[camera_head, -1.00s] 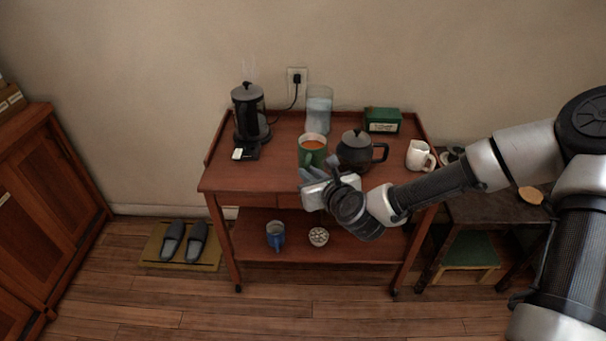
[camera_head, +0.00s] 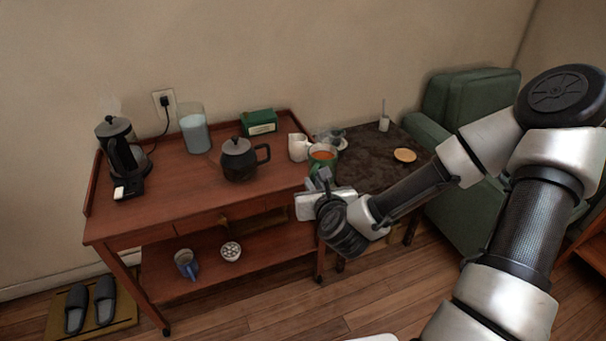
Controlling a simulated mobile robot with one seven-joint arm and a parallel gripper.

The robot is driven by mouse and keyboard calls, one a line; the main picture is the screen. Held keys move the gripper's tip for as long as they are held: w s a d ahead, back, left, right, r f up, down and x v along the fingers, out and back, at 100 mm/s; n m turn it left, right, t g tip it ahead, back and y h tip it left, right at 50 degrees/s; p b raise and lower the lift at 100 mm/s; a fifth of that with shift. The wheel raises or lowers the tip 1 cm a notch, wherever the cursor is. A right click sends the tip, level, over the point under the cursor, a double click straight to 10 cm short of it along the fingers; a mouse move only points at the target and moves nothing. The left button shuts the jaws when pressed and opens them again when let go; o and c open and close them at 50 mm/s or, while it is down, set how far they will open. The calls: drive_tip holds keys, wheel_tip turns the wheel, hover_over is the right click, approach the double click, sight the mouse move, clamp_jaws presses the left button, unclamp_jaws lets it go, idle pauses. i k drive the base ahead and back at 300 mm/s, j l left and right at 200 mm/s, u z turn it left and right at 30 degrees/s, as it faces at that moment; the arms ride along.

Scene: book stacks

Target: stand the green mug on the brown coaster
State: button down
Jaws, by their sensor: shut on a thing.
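The green mug (camera_head: 323,160), with orange-brown liquid in it, is upright near the right end of the wooden cart. My gripper (camera_head: 322,179) is shut on it from the near side; the fingers hide part of the mug, and the exact hold is hard to see. The brown coaster (camera_head: 404,155) is a light round disc lying bare on the dark side table (camera_head: 370,150), to the right of the mug.
The cart top (camera_head: 190,185) holds a dark teapot (camera_head: 239,160), a white mug (camera_head: 298,147), a green box (camera_head: 259,122), a glass jar (camera_head: 195,133) and a black kettle (camera_head: 122,148). A small cup (camera_head: 384,124) and saucered cup (camera_head: 337,140) stand on the side table. A green armchair (camera_head: 470,100) is behind.

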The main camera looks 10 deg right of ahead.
sight(401, 155)
drive_tip(key=z, duration=0.7)
drive_tip(key=i+z, duration=0.4)
drive_tip(key=z, duration=0.2)
drive_tip(key=i+j, duration=0.1)
drive_tip(key=i, duration=0.5)
